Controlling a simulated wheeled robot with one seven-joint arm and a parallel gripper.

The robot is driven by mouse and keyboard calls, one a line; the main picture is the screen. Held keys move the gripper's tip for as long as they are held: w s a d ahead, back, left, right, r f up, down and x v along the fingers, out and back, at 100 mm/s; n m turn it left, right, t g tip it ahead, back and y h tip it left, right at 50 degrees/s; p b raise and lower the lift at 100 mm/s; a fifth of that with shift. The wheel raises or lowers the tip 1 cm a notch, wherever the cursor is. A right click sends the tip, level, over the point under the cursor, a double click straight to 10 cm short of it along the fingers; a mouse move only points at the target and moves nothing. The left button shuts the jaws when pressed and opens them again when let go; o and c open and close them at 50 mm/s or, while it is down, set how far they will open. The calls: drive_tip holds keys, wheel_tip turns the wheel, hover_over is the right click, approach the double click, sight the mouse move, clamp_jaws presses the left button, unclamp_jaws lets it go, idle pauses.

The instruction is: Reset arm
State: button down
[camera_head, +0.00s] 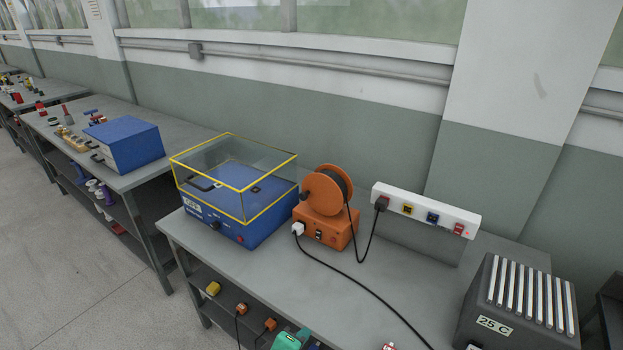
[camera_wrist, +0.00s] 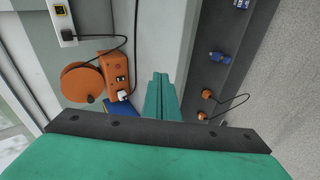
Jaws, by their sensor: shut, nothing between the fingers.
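My gripper (camera_wrist: 160,97) shows in the wrist view as two green fingers pressed together, shut with nothing between them. It points past the bench edge, with the orange cord-reel box (camera_wrist: 117,75) to its left and the lower shelf to its right. It touches nothing that I can see. In the head view, a green piece (camera_head: 290,340) shows at the bottom edge over the lower shelf; I cannot tell whether it is my gripper.
A blue machine (camera_head: 225,222) under a clear yellow-edged cover stands beside the orange reel (camera_head: 325,192). A white socket strip (camera_head: 425,208) and a grey ribbed block (camera_head: 515,305) are to the right. A black cable crosses the bench. Plugs (camera_wrist: 206,94) lie on the lower shelf.

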drive_tip(key=s+f+m+t+y, duration=0.35)
drive_tip(key=s+f, duration=0.65)
drive_tip(key=s, duration=0.5)
drive_tip(key=s+d+r+m+t, duration=0.1)
drive_tip(key=s+r+m, duration=0.2)
drive_tip(key=s, duration=0.5)
drive_tip(key=s+d+r+m+t, duration=0.1)
drive_tip(key=s+r+m, duration=0.2)
drive_tip(key=s, duration=0.5)
drive_tip(key=shift+s+d+r+m+y, duration=0.2)
drive_tip(key=shift+m+y, duration=0.25)
drive_tip(key=shift+m, duration=0.3)
